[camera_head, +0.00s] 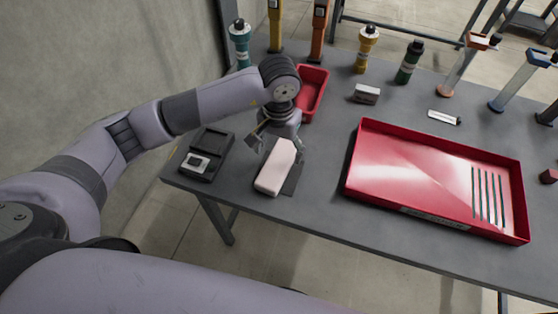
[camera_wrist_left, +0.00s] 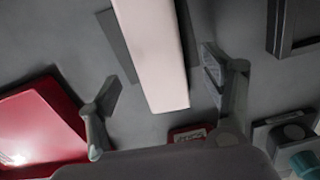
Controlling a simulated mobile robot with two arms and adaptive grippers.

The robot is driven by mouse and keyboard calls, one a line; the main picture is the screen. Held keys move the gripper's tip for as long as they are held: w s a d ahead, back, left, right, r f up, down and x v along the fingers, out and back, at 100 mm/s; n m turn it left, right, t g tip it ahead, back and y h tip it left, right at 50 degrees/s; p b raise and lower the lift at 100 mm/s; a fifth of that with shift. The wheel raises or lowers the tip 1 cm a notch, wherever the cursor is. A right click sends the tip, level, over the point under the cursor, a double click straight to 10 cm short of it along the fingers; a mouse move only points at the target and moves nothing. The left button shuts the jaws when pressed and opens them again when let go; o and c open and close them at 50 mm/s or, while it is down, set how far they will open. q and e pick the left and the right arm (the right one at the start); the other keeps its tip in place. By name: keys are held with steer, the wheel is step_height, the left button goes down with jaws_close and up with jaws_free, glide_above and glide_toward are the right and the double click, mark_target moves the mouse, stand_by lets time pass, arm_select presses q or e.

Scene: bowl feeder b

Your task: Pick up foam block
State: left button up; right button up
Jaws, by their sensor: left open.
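The foam block (camera_head: 276,167) is a long pale pink block near the front left edge of the table. It lies on a thin dark grey pad (camera_head: 293,179). My left gripper (camera_head: 277,143) is open just above the far end of the block. In the left wrist view, the foam block (camera_wrist_left: 156,52) reaches in between the two spread fingers of the left gripper (camera_wrist_left: 162,95), with a gap on each side. The fingers do not appear to touch it. My right gripper is not in view.
A large red tray (camera_head: 360,155) stands right of the block. A dark two-part holder (camera_head: 213,141) is to the left. A small red bin (camera_head: 316,92) sits behind my gripper, with several bottles along the back. Bare table lies between block and tray.

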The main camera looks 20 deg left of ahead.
mark_target(279, 161)
arm_select(q)
steer(key=f, duration=0.1)
steer(key=f+p, duration=0.1)
steer(key=f, duration=0.1)
steer(key=shift+s+d+f, duration=0.1)
steer(key=shift+s+f, duration=0.15)
steer(key=shift+s, duration=0.05)
steer(key=shift+w+f, duration=0.1)
steer(key=shift+f, duration=0.5)
steer(key=shift+c, duration=0.4)
steer(key=c, duration=0.8)
